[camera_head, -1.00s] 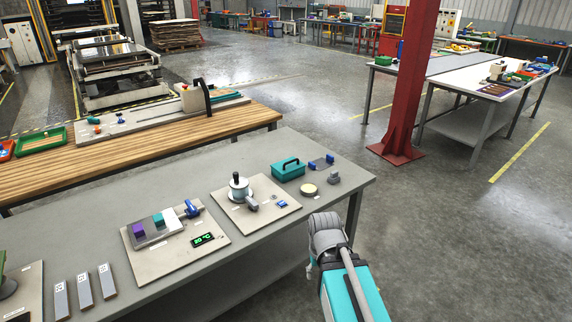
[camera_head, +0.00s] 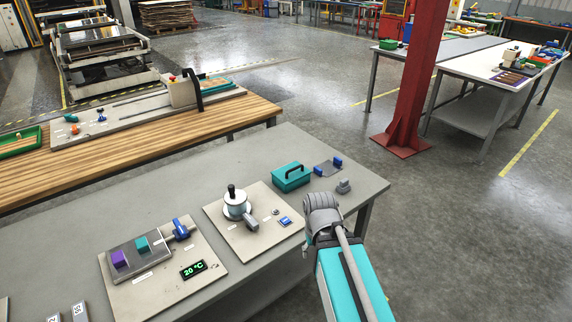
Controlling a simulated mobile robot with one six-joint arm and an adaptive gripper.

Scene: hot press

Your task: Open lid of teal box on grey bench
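The teal box (camera_head: 291,180) stands on the grey bench (camera_head: 335,217) near its far right corner. Its lid is shut, with a dark arched handle (camera_head: 290,168) on top. My teal and grey arm rises from the bottom of the view, and its grey rounded joint is just in front of the box, lower right of it in the picture. My gripper itself cannot be made out, so its fingers and their distance from the box are hidden.
A blue-and-grey part (camera_head: 328,167) and a small grey block (camera_head: 344,187) lie right of the box. A board with a white pot (camera_head: 236,203) is to its left, and a board with a green display (camera_head: 193,269) is nearer. A red column (camera_head: 411,90) stands beyond.

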